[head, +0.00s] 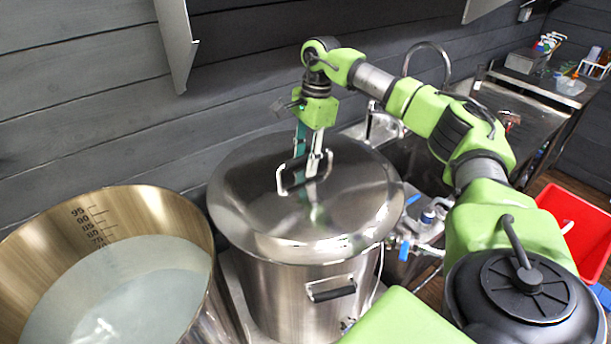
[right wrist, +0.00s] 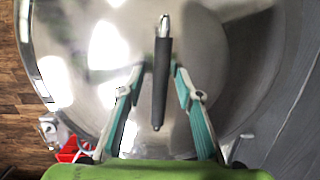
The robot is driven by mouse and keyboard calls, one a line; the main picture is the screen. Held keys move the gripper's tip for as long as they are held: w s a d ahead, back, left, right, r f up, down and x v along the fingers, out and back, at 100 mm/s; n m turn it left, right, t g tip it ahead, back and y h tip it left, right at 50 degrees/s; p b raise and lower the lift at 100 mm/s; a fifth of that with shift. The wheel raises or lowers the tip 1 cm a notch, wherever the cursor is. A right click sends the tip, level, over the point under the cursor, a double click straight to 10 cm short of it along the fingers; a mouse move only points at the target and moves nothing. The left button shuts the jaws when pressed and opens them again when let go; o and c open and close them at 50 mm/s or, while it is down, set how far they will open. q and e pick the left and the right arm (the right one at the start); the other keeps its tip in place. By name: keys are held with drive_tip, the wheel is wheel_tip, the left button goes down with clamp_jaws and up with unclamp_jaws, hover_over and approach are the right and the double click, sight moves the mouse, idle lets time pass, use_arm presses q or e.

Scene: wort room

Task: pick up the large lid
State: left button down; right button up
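The large lid (head: 262,190) is a shiny, round steel lid lying on a big steel pot (head: 285,295). Its black bar handle (head: 292,181) stands up near the middle. My right gripper (head: 306,168) reaches down from above to the handle. In the right wrist view, the handle (right wrist: 161,85) runs between the teal fingertips of the gripper (right wrist: 159,70). The fingers are spread, with a small gap to the handle visible on either side. The lid (right wrist: 215,45) fills most of that view. My left gripper is not in view.
An open steel vessel with litre marks (head: 130,212) stands left of the pot. A valve with blue handles (head: 405,248) sits at the pot's right. A sink tap (head: 428,47) is behind my right arm. A red bin (head: 577,225) is on the floor at right.

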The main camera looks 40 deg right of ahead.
drive_tip(key=shift+f, duration=0.2)
idle(0.6)
drive_tip(key=shift+c, duration=0.5)
clamp_jaws()
drive_tip(key=shift+w+r, duration=0.1)
